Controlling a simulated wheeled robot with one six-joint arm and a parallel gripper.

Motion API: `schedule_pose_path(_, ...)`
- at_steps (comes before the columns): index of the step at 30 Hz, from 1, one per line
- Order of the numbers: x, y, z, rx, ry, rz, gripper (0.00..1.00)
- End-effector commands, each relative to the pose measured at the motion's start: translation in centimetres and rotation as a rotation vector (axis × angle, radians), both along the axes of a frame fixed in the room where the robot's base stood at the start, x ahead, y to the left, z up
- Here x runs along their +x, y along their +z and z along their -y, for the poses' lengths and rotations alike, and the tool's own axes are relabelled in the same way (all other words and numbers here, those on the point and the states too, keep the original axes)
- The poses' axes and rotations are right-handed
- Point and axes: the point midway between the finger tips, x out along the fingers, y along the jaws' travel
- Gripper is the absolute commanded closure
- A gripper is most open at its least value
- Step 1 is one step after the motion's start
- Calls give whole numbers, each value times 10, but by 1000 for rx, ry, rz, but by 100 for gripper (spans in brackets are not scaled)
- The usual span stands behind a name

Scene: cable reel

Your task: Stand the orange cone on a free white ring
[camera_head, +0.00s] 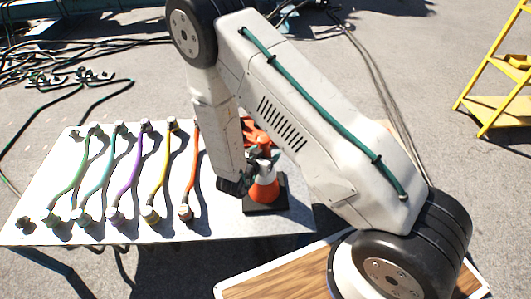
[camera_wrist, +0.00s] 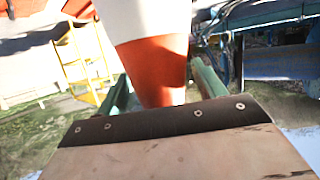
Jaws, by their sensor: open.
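The orange cone (camera_head: 265,188) has a white band and a black square base, and stands upright on the white table (camera_head: 250,222), toward its right end. My gripper (camera_head: 258,160) is at the cone's upper part, partly hidden by my arm. In the wrist view the cone (camera_wrist: 160,62) shows between the two green fingers of my gripper (camera_wrist: 163,88). The fingers are open on either side of it; whether either touches it cannot be told. No white ring can be made out in either view.
Several coloured cables, including a purple one (camera_head: 131,170) and a yellow one (camera_head: 162,172), lie across the table left of the cone. An orange-red item (camera_head: 254,133) lies behind it. A wooden board (camera_head: 285,275) is in front. Yellow steps (camera_head: 500,75) stand at far right.

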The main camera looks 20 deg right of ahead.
Motion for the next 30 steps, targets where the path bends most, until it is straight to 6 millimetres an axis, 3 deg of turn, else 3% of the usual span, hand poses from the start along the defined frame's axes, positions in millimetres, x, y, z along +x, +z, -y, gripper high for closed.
schedule_pose_path(12,-50,29,-61,1,6,1,31)
schedule_pose_path(18,-66,38,-79,0,4,0,31)
schedule_pose_path(25,-69,41,-83,7,3,-1,31)
schedule_pose_path(30,-46,55,-95,155,45,-25,31)
